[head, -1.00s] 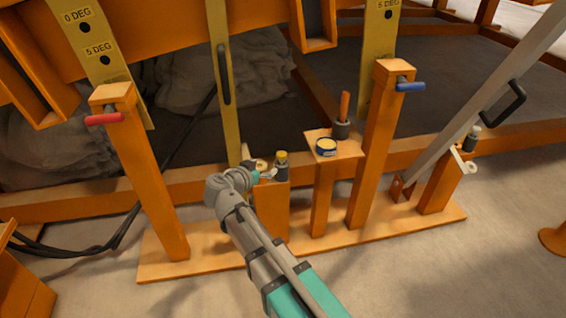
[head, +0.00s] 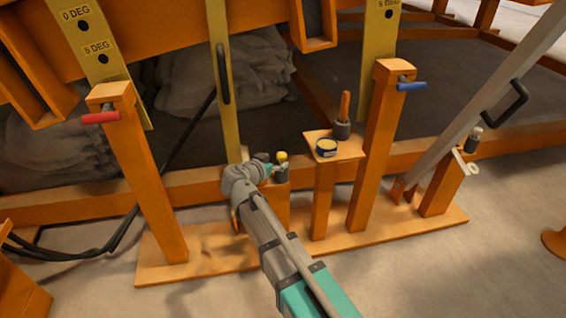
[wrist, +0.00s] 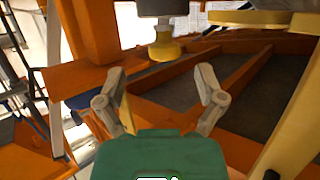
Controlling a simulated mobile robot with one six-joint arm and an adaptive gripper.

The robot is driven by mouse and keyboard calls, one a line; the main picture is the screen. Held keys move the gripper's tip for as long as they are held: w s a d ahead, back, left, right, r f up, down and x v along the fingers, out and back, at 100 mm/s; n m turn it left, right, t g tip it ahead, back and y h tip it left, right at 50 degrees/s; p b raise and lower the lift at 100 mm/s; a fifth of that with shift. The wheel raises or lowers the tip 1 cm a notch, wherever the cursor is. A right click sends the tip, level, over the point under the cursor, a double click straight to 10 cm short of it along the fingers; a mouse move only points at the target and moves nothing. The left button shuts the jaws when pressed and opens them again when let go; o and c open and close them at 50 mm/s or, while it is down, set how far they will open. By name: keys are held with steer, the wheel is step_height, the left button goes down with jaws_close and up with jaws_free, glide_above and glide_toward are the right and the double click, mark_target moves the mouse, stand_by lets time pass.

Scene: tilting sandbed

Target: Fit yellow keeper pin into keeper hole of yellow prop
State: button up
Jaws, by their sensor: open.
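The yellow keeper pin (head: 282,157) stands with its yellow head up in a dark holder (head: 281,173) on a short orange post. In the wrist view, which looks upside down, the pin's yellow head (wrist: 165,49) shows below a grey cylinder, beyond and between my fingertips. My gripper (wrist: 163,74) is open and empty, apart from the pin. In the head view my wrist hides most of it, just left of the pin. The yellow prop (head: 223,105) stands upright behind my wrist, with a black handle. Its lower end and keeper hole are hidden in the head view.
Orange posts carry a red handle (head: 101,118) and a blue handle (head: 411,87). A grey prop (head: 490,95) leans at right.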

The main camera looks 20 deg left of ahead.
mark_target(278, 157)
steer(key=x, duration=0.3)
steer(key=shift+w+a+b, duration=0.2)
steer(key=shift+w+b, duration=0.2)
steer(key=shift+w, duration=0.05)
steer(key=shift+w+d+f, duration=0.1)
steer(key=shift+w+d, duration=0.1)
steer(key=shift+w, duration=0.35)
steer(key=shift+c, duration=0.2)
jaws_close()
step_height(278, 157, up, 10)
steer(key=p, duration=0.9)
steer(key=shift+p, duration=0.4)
stand_by(0.4)
